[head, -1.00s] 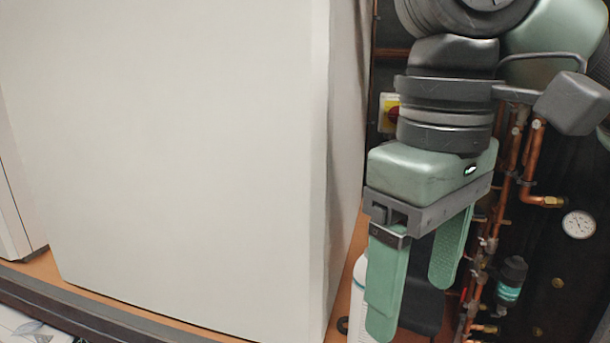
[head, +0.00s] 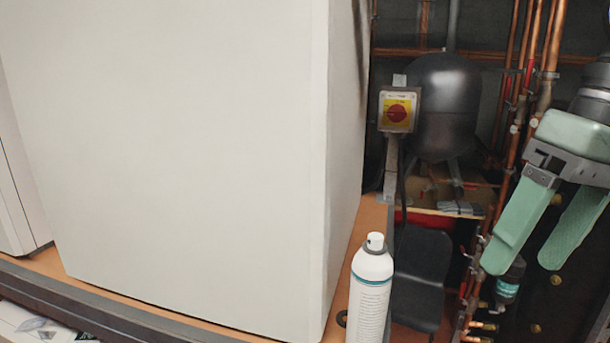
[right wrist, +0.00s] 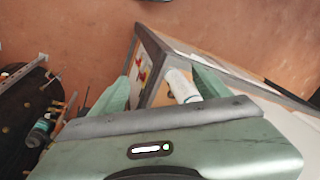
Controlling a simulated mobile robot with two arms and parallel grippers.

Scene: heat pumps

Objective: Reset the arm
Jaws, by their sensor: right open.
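My right gripper (head: 530,250) is at the right side of the head view, with its two green fingers spread apart and nothing between them. It hangs tilted in front of the copper pipes. In the right wrist view its green fingers (right wrist: 160,88) show on either side of a white spray can (right wrist: 183,86), which stands farther off and is not held. My left gripper is in neither view.
The white spray can (head: 371,290) stands on the orange ledge beside a large white cabinet (head: 190,160). A red and yellow switch (head: 397,112) and a dark round tank (head: 442,105) are behind. Copper pipes (head: 530,90) run at the right.

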